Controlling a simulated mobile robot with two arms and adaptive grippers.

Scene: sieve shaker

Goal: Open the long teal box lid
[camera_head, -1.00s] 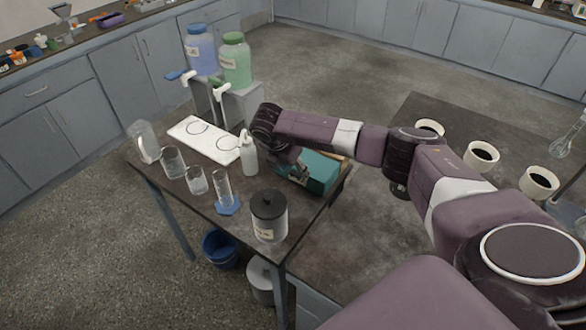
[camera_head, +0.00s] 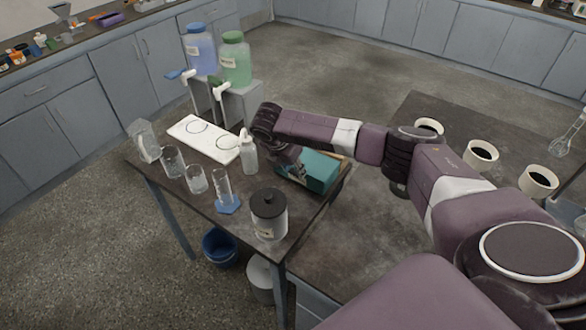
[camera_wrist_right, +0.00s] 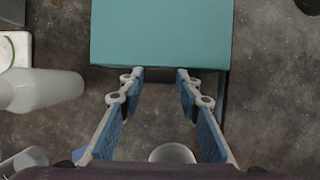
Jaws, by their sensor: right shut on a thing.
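The long teal box lid (camera_head: 322,171) is at the right edge of the dark table, with a light tan edge showing behind it. My right gripper (camera_head: 297,172) is at its near left side, partly hidden by my own wrist. In the right wrist view, the teal lid (camera_wrist_right: 160,35) fills the top middle. The two blue-padded fingers of my right gripper (camera_wrist_right: 160,76) reach its near edge and are shut on it, with a gap between them. The box beneath the lid is mostly hidden. My left gripper is out of view.
A white squeeze bottle (camera_head: 249,153) stands left of the gripper. A black-lidded jar (camera_head: 269,215), glass beakers (camera_head: 196,180) and a white tray (camera_head: 205,139) share the table (camera_head: 180,198). Blue (camera_head: 199,48) and green (camera_head: 235,60) dispensers stand behind. White cups (camera_head: 481,155) stand on the right counter.

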